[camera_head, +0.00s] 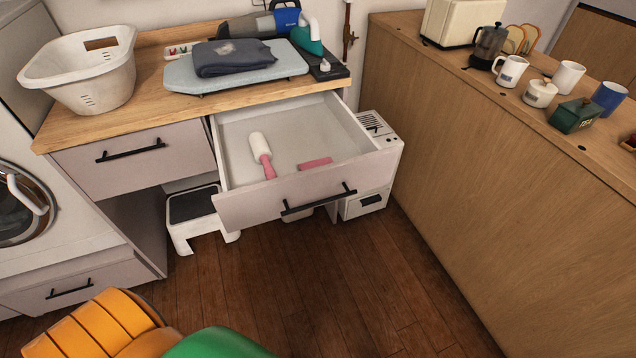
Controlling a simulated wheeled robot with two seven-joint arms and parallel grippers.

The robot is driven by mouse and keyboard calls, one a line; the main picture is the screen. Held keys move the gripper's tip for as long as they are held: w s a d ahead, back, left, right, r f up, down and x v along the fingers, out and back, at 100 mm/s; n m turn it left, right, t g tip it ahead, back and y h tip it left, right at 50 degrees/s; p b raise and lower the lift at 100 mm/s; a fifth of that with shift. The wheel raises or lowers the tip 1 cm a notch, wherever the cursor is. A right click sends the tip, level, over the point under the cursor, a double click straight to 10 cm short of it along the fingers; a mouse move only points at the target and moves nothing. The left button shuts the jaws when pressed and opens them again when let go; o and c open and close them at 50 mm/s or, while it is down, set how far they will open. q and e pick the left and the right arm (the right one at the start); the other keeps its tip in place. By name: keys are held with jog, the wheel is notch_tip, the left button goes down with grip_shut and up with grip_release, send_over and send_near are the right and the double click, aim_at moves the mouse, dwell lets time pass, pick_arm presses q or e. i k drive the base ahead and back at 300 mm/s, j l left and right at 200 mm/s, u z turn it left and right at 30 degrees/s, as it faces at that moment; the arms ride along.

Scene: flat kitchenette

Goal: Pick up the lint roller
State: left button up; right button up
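The lint roller (260,147) has a white roller head and a pink handle. It lies in the pulled-out drawer (222,165), left of its middle, with the head toward the back and the handle toward the drawer front. A short pink item (316,163) lies to its right, close behind the drawer front; I cannot tell what it is. Neither of my grippers shows in this view, so whether they are open or shut is not visible.
The wooden counter (148,108) above holds a white laundry basket (92,71) and a small ironing board (181,76) with folded dark cloth (233,57). A step stool (195,208) stands below. A wooden-sided counter (490,160) bounds the right. Floor before the drawer is clear.

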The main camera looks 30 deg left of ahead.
aim_at(261, 152)
jog(key=u, duration=1.3)
